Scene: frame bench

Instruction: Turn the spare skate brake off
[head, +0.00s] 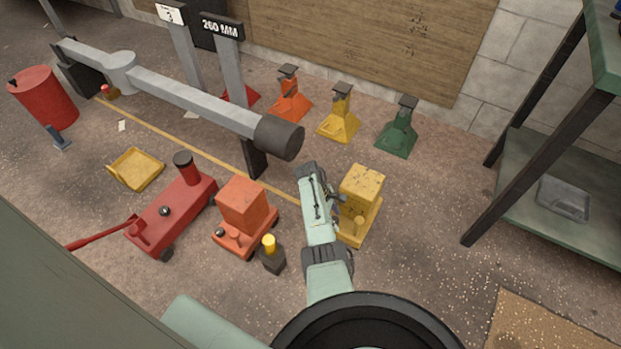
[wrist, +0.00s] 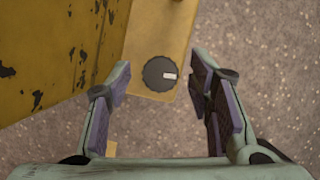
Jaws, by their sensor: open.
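A yellow skate (head: 360,190) with a tall block on a low base stands on the floor beside my gripper (head: 338,203). In the wrist view its scuffed yellow block (wrist: 60,50) fills the upper left. A round black knob (wrist: 160,74) with a white mark pointing right sits on the yellow base plate (wrist: 160,25). My gripper (wrist: 161,70) is open and empty, with one finger on each side of the knob in the picture. I cannot tell its height above the knob. An orange skate (head: 243,210) stands to the left. No label shows which skate is the spare.
A red trolley jack (head: 170,215) and a yellow tray (head: 136,169) lie further left. A grey beam (head: 190,97) with a dark end crosses behind. Orange, yellow and green stands (head: 397,136) line the wall.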

